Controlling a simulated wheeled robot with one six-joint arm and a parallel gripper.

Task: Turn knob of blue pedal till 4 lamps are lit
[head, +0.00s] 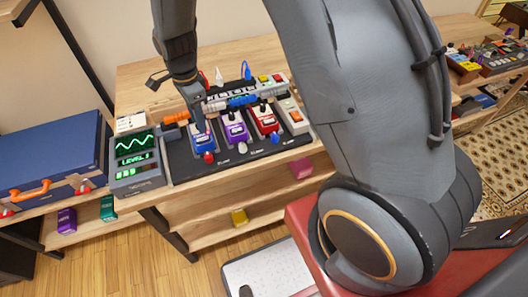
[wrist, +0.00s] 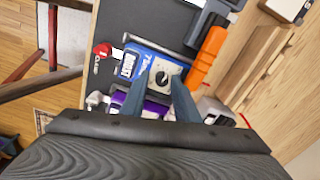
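The blue pedal (head: 204,142) sits at the left of the pedal row on a dark board; it also shows in the wrist view (wrist: 131,60). Its dark knob (wrist: 162,78) sits on a pale dial. My gripper (head: 199,123) points down over this pedal. In the wrist view the fingers (wrist: 161,84) are apart, one on each side of the knob, with a gap visible around it. I cannot tell whether either finger touches it. A grey meter (head: 133,161) left of the board shows a green wave, the word LEVEL and lit green bars, too small to count surely.
A purple pedal (head: 235,131), a red pedal (head: 265,122) and a whitish pedal (head: 291,115) stand to the right of the blue one. Orange (wrist: 207,55) and blue plugs lie behind the row. A blue case (head: 50,157) stands at far left.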

